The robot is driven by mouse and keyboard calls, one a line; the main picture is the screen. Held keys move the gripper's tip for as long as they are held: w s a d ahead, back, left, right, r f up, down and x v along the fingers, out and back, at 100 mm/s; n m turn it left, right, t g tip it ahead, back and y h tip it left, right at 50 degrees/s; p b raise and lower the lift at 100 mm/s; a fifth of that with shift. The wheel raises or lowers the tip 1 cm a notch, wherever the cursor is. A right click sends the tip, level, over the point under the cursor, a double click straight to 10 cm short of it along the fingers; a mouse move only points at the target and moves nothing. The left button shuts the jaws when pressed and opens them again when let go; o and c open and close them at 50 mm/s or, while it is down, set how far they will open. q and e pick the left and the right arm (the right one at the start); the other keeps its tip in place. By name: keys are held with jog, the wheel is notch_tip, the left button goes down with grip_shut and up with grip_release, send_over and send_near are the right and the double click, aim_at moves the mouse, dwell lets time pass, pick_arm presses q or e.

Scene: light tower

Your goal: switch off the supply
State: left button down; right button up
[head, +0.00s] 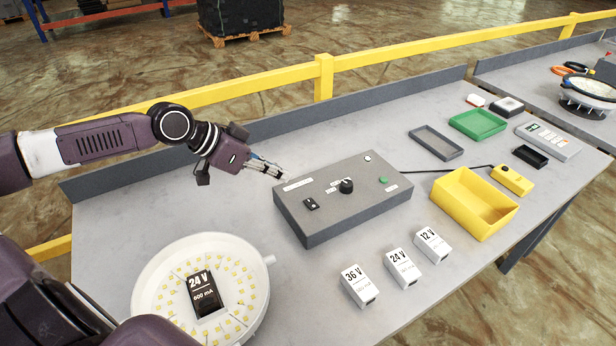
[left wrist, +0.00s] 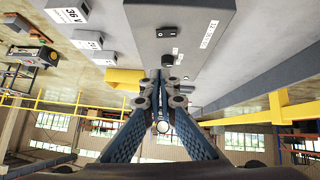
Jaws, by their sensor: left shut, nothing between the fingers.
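The supply is a grey box (head: 335,222) on the table, with a black rocker switch (head: 311,204), a black knob (head: 346,186), a green button (head: 383,180) and a white round part (head: 367,157) on its top. My left gripper (head: 284,172) is shut and empty, just above the box's back left corner, left of the knob and behind the rocker switch. In the left wrist view the shut fingers (left wrist: 164,85) point toward the box (left wrist: 190,50), and the rocker switch (left wrist: 166,33) shows beyond them. My right gripper is not in view.
A round white lamp (head: 150,285) with a black 24 V block (head: 204,294) lies front left. White 36 V (head: 360,287), 24 V (head: 403,268) and 12 V (head: 433,245) blocks stand in front of the box. A yellow bin (head: 474,203) and a cabled yellow pendant (head: 511,181) are at right.

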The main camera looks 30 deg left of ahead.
pick_arm(q)
jog(key=p, duration=0.3)
send_over(310, 209)
notch_tip(310, 209, down, 6)
jog(key=shift+w+a+f, duration=0.1)
jog(key=shift+w+f, duration=0.05)
jog(key=shift+f, duration=0.1)
notch_tip(310, 209, down, 3)
jog(key=shift+r+p, duration=0.1)
jog(key=shift+p, duration=0.35)
jog(key=shift+s+f, duration=0.25)
jog(key=shift+f, duration=0.45)
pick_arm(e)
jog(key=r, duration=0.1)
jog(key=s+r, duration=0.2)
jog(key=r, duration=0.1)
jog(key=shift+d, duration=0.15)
